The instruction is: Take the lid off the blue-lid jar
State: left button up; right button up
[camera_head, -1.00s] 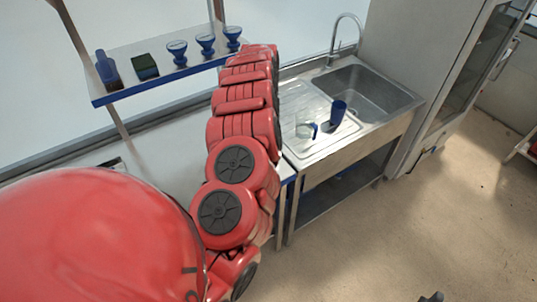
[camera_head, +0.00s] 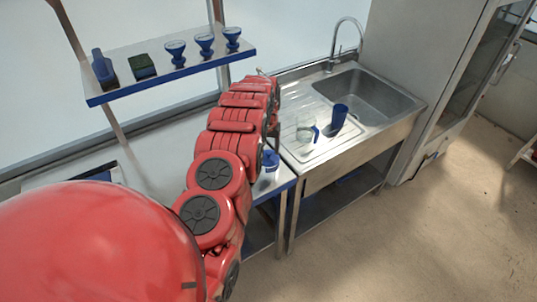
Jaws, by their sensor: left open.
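The jar with a blue lid (camera_head: 270,158) stands on the worktop beside the sink unit, just right of my red left arm. Its pale body (camera_head: 269,176) shows below the lid, and the arm hides part of its left side. My left arm reaches away across the worktop. Only a small dark part of my left gripper (camera_head: 274,135) shows, past the arm's far links and above the lid. It is open, and most of it is hidden by the arm. I cannot tell whether it touches the lid. My right gripper is not in view.
A steel sink (camera_head: 372,92) with a drainboard stands to the right. A blue cup (camera_head: 339,116) and a clear mug with a blue handle (camera_head: 306,131) are on the drainboard. A shelf (camera_head: 172,79) above holds several blue items. The floor at right is clear.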

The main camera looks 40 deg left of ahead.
pick_arm(q)
jog(key=shift+w+a+f, duration=0.15)
jog(key=shift+f, duration=0.85)
grip_shut()
